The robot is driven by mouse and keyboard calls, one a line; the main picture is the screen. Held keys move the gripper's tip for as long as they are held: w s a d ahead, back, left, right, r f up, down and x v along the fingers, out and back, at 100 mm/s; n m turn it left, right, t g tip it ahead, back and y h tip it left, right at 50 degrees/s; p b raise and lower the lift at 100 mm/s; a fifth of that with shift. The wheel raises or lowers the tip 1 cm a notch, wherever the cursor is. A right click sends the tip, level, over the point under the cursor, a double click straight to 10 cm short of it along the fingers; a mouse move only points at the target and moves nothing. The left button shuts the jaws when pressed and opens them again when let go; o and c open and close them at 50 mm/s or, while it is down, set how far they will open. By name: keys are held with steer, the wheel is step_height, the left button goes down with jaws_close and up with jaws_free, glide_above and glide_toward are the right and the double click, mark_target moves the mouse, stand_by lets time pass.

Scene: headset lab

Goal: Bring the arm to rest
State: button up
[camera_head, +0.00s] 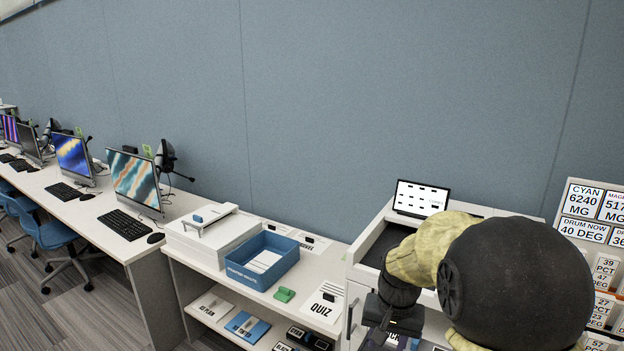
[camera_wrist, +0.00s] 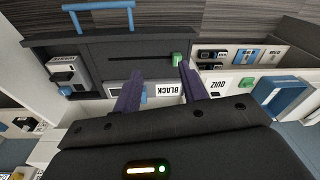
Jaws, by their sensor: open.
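In the head view my arm fills the lower right, in front of a white cabinet with a dark recess. My gripper (camera_wrist: 155,80) shows in the wrist view with two purple fingers spread apart and nothing between them. Beyond the fingertips is a dark panel (camera_wrist: 110,55) with a slot and a green piece (camera_wrist: 177,59). In the head view the fingertips are hidden.
A blue tray (camera_head: 237,277) with papers, a green block (camera_head: 284,295) and a QUIZ sheet (camera_head: 323,303) lie on the white counter. A small screen (camera_head: 421,197) stands behind my arm. A sign board (camera_head: 598,230) is at right. Computer desks and a blue chair (camera_head: 57,235) are left.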

steer(key=s+f+n+t, duration=0.1)
steer(key=s+f+n, duration=0.2)
steer(key=s, duration=1)
steer(key=shift+a+f+n, duration=0.2)
steer(key=shift+f+n, duration=0.1)
steer(key=shift+n, duration=0.1)
steer(key=shift+c, duration=0.6)
stand_by(3.2)
